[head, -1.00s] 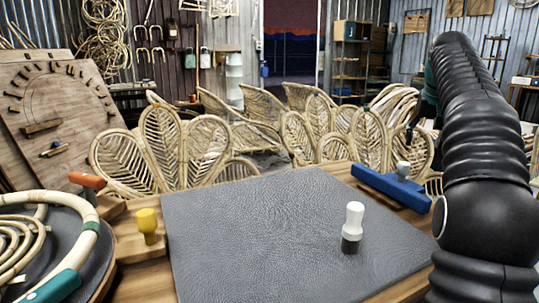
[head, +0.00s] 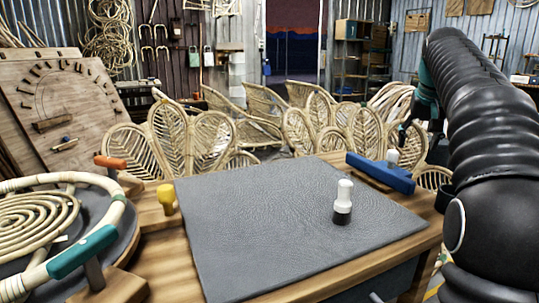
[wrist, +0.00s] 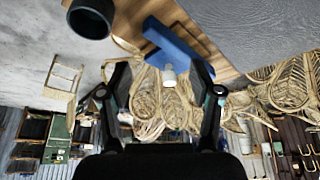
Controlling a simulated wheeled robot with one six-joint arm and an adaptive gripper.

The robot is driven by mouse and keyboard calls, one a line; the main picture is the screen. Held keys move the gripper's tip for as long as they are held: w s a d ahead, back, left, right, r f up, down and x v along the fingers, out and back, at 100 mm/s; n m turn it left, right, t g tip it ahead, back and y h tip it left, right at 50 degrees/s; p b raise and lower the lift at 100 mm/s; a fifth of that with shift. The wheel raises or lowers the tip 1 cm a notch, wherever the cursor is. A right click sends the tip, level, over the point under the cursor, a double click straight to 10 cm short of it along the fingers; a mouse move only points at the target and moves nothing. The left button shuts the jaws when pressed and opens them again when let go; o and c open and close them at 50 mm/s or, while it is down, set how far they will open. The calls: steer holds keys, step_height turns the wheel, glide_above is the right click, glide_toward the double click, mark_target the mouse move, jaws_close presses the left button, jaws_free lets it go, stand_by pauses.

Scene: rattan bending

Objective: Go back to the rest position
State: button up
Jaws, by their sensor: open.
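My gripper (wrist: 161,70) is open, with its two fingers spread and nothing between them that I can see held. In the wrist view, a blue block with a pale knob (wrist: 166,42) appears beyond the fingers, at the table's edge. In the head view my arm runs along the right side, and the gripper end is mostly hidden behind it. The blue block (head: 380,173) sits at the table's far right edge, apart from the arm in the picture.
A grey mat (head: 270,220) covers much of the wooden table. A white-and-black peg (head: 343,202) stands on it. At left are a yellow knob (head: 166,198), an orange-handled tool (head: 110,162) and a rattan coil (head: 35,225). Rattan chairs (head: 188,140) stand behind the table.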

steer(key=s+a+f+n, duration=0.1)
steer(key=s+a+f, duration=0.1)
steer(key=s+a, duration=0.6)
steer(key=s+a+f+n, duration=0.1)
steer(key=s+a+f, duration=0.3)
steer(key=s+f, duration=0.3)
steer(key=s+a+f+y, duration=0.1)
steer(key=s+a+f, duration=0.3)
steer(key=s+f, duration=0.3)
steer(key=s+a+f+n+t, duration=0.1)
steer(key=s+a+f, duration=0.3)
steer(key=s+f, duration=0.4)
steer(key=shift+s+n, duration=0.3)
steer(key=shift+s, duration=0.7)
steer(key=shift+r, duration=0.1)
